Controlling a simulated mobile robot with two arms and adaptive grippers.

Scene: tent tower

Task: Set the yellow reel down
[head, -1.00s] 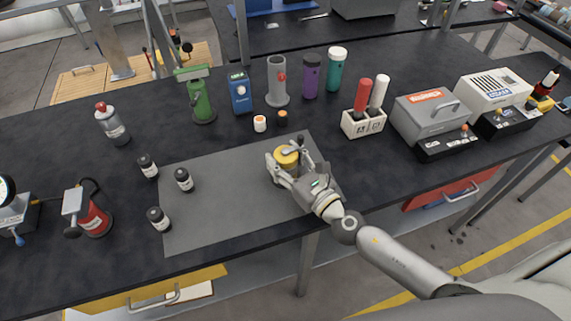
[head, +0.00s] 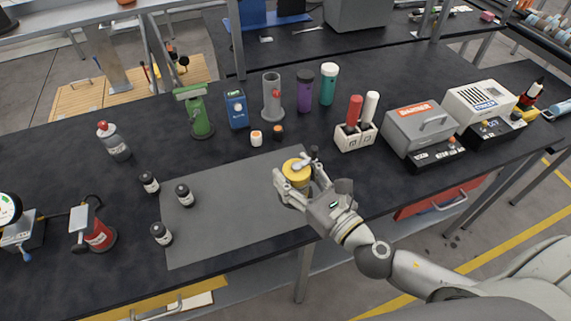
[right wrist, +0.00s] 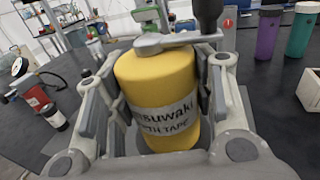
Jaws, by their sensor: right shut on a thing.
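The yellow reel (head: 297,171) is a short yellow cylinder with a grey lettered band and a grey crank on top. My right gripper (head: 293,184) is shut on it, with its fingers on both sides of the reel. In the right wrist view the reel (right wrist: 158,92) stands upright between the fingers. It is over the right part of the grey mat (head: 225,208). My left gripper is not in view.
Several small black bottles, one of them here (head: 185,195), stand at the mat's left side. A white holder with red and white handles (head: 356,137) stands to the right. An orange-topped jar (head: 256,138) is behind the mat. The mat's middle is clear.

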